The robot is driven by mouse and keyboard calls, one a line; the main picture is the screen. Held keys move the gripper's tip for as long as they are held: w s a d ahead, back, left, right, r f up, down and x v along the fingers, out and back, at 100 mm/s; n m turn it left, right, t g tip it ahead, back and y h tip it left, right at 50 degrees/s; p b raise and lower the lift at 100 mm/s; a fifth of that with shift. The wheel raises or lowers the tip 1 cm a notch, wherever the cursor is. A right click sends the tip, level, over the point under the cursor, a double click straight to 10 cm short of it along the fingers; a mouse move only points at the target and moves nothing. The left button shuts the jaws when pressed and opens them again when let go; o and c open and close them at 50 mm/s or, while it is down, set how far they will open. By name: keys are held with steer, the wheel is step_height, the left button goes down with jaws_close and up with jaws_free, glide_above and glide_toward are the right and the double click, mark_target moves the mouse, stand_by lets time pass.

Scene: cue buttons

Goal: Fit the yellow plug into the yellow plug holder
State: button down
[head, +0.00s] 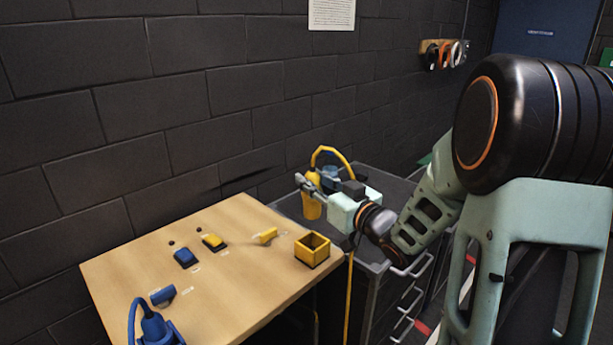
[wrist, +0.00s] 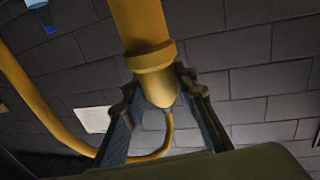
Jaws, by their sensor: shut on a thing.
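My gripper (head: 314,184) is shut on the yellow plug (head: 311,208), which hangs upright above the dark cabinet top, its yellow cable arching up behind. In the wrist view the two fingers (wrist: 156,84) clasp the plug's tapered cable end, and the plug body (wrist: 138,25) extends out beyond them. The yellow plug holder (head: 312,248) is an open square yellow box at the right end of the wooden table. The plug is apart from it, behind it in the head view. The holder does not show in the wrist view.
The wooden table (head: 225,290) carries a blue button (head: 186,258), a yellow button (head: 213,242), a small yellow piece (head: 266,235), a blue piece (head: 163,296) and a blue plug (head: 156,328) at the front left. A dark cabinet (head: 367,232) adjoins it. A brick wall stands behind.

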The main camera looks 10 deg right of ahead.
mark_target(317, 203)
steer(key=shift+s+f+b, duration=0.15)
steer(key=shift+f+b, duration=0.2)
steer(key=shift+f, duration=0.05)
steer(key=shift+f+b, duration=1.6)
steer(key=shift+f, duration=0.7)
step_height(317, 203, down, 6)
steer(key=b, duration=0.6)
steer(key=shift+f, duration=0.15)
steer(key=shift+f+b, duration=0.6)
steer(key=c, duration=1.5)
jaws_free()
steer(key=shift+d, duration=0.1)
